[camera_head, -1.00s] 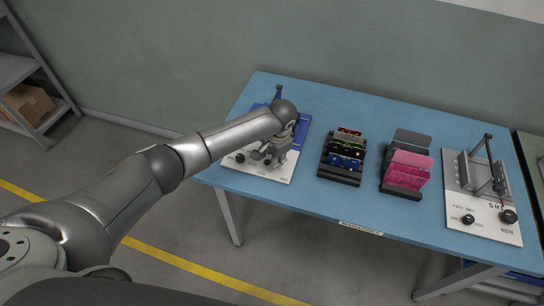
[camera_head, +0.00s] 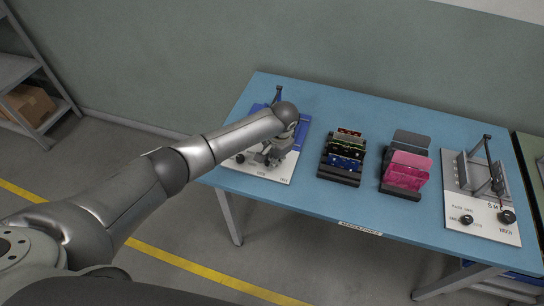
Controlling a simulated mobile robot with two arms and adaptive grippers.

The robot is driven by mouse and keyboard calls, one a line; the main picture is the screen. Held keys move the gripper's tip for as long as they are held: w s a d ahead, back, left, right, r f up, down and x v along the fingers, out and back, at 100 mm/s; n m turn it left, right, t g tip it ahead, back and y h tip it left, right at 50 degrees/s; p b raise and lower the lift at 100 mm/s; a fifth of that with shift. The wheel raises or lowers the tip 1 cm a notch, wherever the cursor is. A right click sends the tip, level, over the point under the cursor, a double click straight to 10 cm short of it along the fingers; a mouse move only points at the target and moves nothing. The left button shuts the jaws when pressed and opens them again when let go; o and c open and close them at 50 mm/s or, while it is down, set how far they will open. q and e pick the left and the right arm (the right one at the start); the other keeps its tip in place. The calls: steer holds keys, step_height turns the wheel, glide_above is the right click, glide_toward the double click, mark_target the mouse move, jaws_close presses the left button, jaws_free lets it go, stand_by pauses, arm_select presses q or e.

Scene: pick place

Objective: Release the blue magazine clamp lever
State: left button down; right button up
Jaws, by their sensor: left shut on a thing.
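A white and blue fixture board (camera_head: 292,160) lies at the left end of the blue table. A dark upright post (camera_head: 278,94) stands at its back. My left gripper (camera_head: 262,157) is over this board, low and close to its surface. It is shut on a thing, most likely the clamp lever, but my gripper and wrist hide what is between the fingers. The blue magazine clamp lever cannot be made out on its own. My right gripper is not in view.
On the blue table (camera_head: 330,208), a black rack (camera_head: 340,176) holds several cards, and another holds pink (camera_head: 406,171) and grey (camera_head: 410,142) pieces. A second board (camera_head: 484,222) with knobs and a clamp stands at the right. Grey shelving (camera_head: 50,118) is at far left.

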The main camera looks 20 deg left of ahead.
arm_select(q)
steer(key=n+p, duration=0.1)
steer(key=d+n, duration=0.1)
steer(key=n, duration=0.1)
steer(key=shift+s+r+g+p, duration=0.1)
steer(key=shift+s+g+p, duration=0.05)
steer(key=shift+g+p, duration=0.2)
steer(key=n, duration=0.2)
steer(key=d+n, duration=0.1)
steer(key=shift+n+g, duration=0.25)
steer(key=shift+n, duration=0.15)
steer(key=n, duration=0.1)
steer(key=d+n, duration=0.1)
steer(key=n, duration=0.1)
steer(key=shift+w+n+g, duration=0.2)
steer(key=shift+n+g, duration=0.1)
steer(key=shift+w+d+n+g+b, duration=0.15)
steer(key=shift+n+b, duration=0.25)
steer(key=shift+n, duration=0.25)
steer(key=shift+w+d+n+g+b, duration=0.15)
steer(key=shift+n+b, duration=0.2)
steer(key=shift+n, duration=0.3)
steer(key=c, duration=1.4)
jaws_free()
